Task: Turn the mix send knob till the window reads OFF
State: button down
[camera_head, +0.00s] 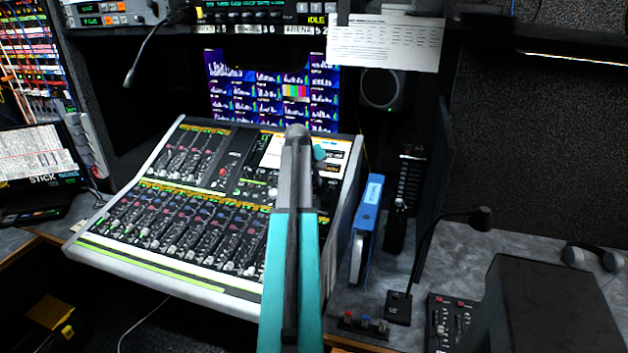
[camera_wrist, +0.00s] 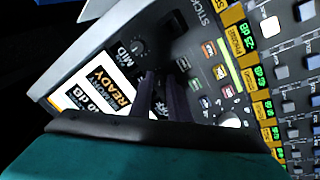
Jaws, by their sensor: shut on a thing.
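The mixing console (camera_head: 108,240) fills the left middle of the head view. My arm crosses its right part and hides the fingertips there. In the wrist view my gripper (camera_wrist: 165,78) reaches down to the console panel, seen turned on its side. Its two dark fingers are shut on the mix send knob, which is mostly hidden between them. A white display (camera_wrist: 100,92) shows READY and a dB figure. Another readout (camera_wrist: 161,108) is partly covered by the fingers; its text is too small and blocked to read surely. A separate black knob (camera_wrist: 138,46) marked MID stands clear.
Lit coloured buttons (camera_wrist: 209,48) and several green readouts (camera_wrist: 243,29) lie right of the fingers. A paper sheet (camera_head: 385,42) hangs above.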

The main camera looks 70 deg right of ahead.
jog(key=shift+n, duration=0.3)
jog(key=c, duration=1.7)
grip_release()
jog(key=shift+o, duration=0.2)
jog(key=shift+a+r, duration=0.1)
jog(key=b+v, duration=0.2)
jog(key=v, duration=1.1)
jog(key=shift+r, duration=0.25)
jog(key=shift+a, duration=0.1)
